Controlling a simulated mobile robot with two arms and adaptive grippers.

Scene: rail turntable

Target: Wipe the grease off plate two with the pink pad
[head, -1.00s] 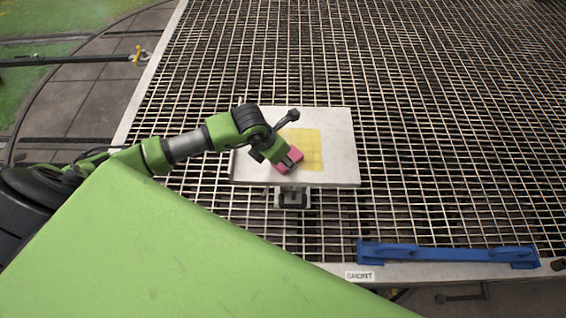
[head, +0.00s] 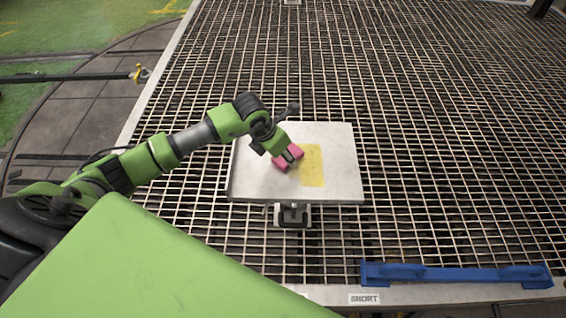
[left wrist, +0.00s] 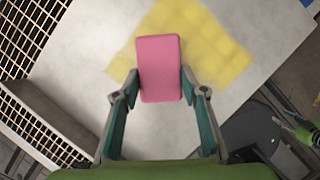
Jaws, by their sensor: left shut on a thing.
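The pink pad (head: 287,157) is between the fingers of my left gripper (head: 290,156), over the white plate. It also shows in the left wrist view (left wrist: 160,68), with a finger on each side of it. The plate (head: 338,180) is a pale square slab on the grating, and I see no number on it. A yellow grease patch (head: 313,167) lies on it, right of the pad in the head view. In the left wrist view the patch (left wrist: 215,50) extends behind and around the pad. I cannot tell whether the pad touches the plate. My right gripper is not in view.
A metal grating (head: 440,130) surrounds the plate. A bracket (head: 293,216) sits at the plate's front edge. A blue bar (head: 455,274) lies along the front rim at right, near a "SHORT" label (head: 364,299). The grating right of the plate is clear.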

